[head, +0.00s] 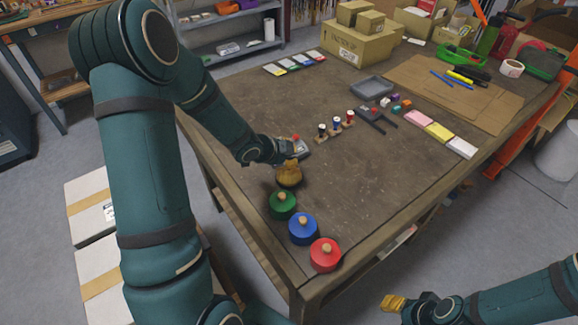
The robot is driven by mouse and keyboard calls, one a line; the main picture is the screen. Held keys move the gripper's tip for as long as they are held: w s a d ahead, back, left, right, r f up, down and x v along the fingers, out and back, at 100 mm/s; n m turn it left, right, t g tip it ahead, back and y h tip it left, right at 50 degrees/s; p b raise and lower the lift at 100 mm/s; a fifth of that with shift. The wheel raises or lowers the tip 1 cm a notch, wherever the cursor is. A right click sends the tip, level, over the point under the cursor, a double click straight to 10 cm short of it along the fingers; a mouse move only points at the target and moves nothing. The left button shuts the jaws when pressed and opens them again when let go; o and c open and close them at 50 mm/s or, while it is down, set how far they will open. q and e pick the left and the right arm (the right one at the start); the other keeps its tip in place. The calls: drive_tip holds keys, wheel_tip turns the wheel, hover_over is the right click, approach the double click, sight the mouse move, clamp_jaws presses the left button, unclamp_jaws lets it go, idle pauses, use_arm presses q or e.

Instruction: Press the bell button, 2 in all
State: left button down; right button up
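A brass-coloured bell (289,179) stands on the table near its left edge. My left gripper (289,163) points down at the top of the bell, with its gold fingers close together. The fingers hide the bell's button, and I cannot tell whether they touch it. My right gripper (393,303) is at the lower right, beyond the table's front edge and away from the bell. Its gold fingers look closed together and hold nothing visible.
Green (283,206), blue (303,229) and red (325,255) round knobbed blocks stand in front of the bell. A grey box with a red button (299,147) is just behind my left gripper. Small bottles (337,128) stand right of it. The table's middle right is clear.

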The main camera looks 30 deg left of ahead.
use_arm(q)
drive_tip(key=shift+f, duration=0.25)
drive_tip(key=shift+r, duration=0.1)
idle(0.4)
drive_tip(key=shift+r+p, duration=0.65)
drive_tip(key=shift+r, duration=0.15)
drive_tip(key=shift+r, duration=0.1)
drive_tip(key=shift+r+p, duration=2.25)
drive_tip(key=shift+r, duration=0.15)
